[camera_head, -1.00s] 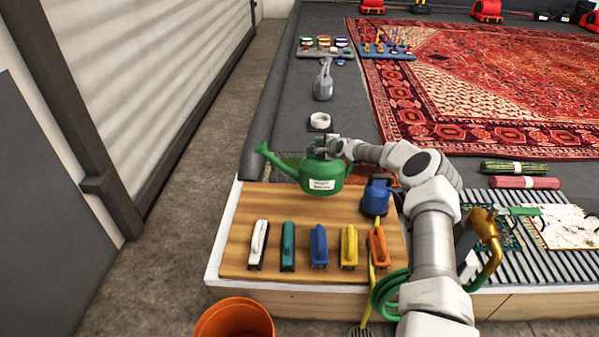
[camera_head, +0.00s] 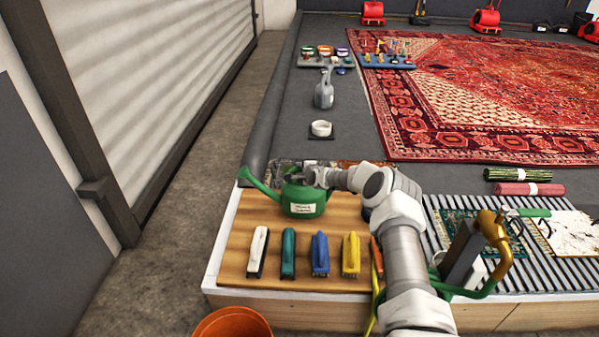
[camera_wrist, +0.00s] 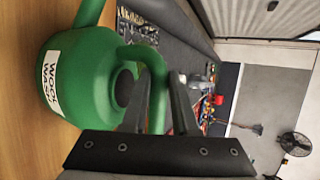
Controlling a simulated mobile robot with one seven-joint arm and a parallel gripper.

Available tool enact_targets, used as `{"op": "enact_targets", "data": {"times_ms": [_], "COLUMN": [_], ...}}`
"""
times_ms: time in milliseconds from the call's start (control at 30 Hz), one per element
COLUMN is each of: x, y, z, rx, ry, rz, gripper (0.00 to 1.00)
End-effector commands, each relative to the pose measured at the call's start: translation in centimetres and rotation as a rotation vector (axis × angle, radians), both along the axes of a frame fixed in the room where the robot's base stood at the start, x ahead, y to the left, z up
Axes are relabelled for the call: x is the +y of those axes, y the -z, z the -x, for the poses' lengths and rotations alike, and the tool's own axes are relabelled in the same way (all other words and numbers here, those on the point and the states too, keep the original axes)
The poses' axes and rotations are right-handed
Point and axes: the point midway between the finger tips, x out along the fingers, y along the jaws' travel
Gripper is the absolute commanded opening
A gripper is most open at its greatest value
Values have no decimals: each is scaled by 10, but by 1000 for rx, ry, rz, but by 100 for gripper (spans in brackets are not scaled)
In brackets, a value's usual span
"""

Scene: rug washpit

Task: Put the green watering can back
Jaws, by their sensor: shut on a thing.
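The green watering can (camera_head: 301,199) is upright at the back edge of the wooden board (camera_head: 245,228), its spout pointing left. It carries a white label that reads "WOOL WASH" in the wrist view (camera_wrist: 75,85). My gripper (camera_head: 318,177) is shut on the can's green handle; in the wrist view the two dark fingers (camera_wrist: 158,95) lie on either side of it. I cannot tell whether the can's base touches the board. A grey watering can (camera_head: 324,92) stands farther back on the dark floor.
Several brushes (camera_head: 320,254) stand in a row along the board's front. An orange bucket (camera_head: 233,325) is below the front edge. A white round dish (camera_head: 320,128) sits behind the can. Rolled rugs (camera_head: 528,189) lie farther right.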

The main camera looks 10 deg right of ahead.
Motion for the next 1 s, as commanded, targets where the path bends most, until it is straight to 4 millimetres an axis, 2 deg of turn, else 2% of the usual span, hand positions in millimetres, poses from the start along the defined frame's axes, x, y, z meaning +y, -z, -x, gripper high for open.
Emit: {"op": "enact_targets", "data": {"times_ms": [33, 233, 267, 400, 433, 800, 1000], "x": [-1, -1, 0, 0, 0, 0, -3], "y": [-5, -2, 2, 2, 2, -3, -13], "z": [-2, -1, 0, 0, 0, 0, 13], "rx": [-7, -6, 1, 1, 1, 0, 0], "ry": [2, 2, 0, 0, 0, 0, -1], "rz": [1, 0, -1, -1, -1, 1, -1], "gripper": [0, 0, 29, 54, 57, 57, 57]}}
